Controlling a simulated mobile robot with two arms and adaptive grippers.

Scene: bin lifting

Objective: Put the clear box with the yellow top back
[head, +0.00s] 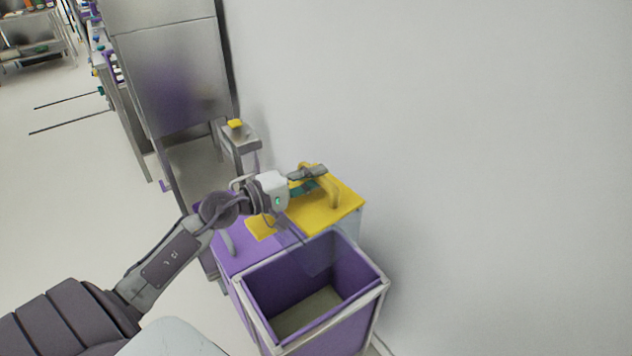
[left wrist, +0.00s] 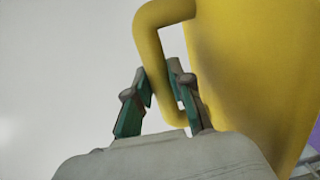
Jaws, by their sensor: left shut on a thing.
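The clear box with the yellow top shows in the head view as a yellow lid (head: 327,212) with an arched yellow handle and a pale clear side below its right edge. My left gripper (head: 318,178) is at the handle, and its fingers are shut on it. In the left wrist view the two green-padded fingers (left wrist: 160,95) stand on either side of the yellow handle (left wrist: 152,50), with the yellow lid (left wrist: 255,70) behind at the right. The box's lower part is mostly hidden behind the purple bin. My right gripper is not in view.
An open, empty purple bin (head: 373,285) with a pale rim stands in front of the yellow-topped box. A purple lid (head: 240,248) is beside it at the left. A white wall (head: 470,150) closes the right side. A metal cabinet (head: 165,70) stands behind; floor is clear at left.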

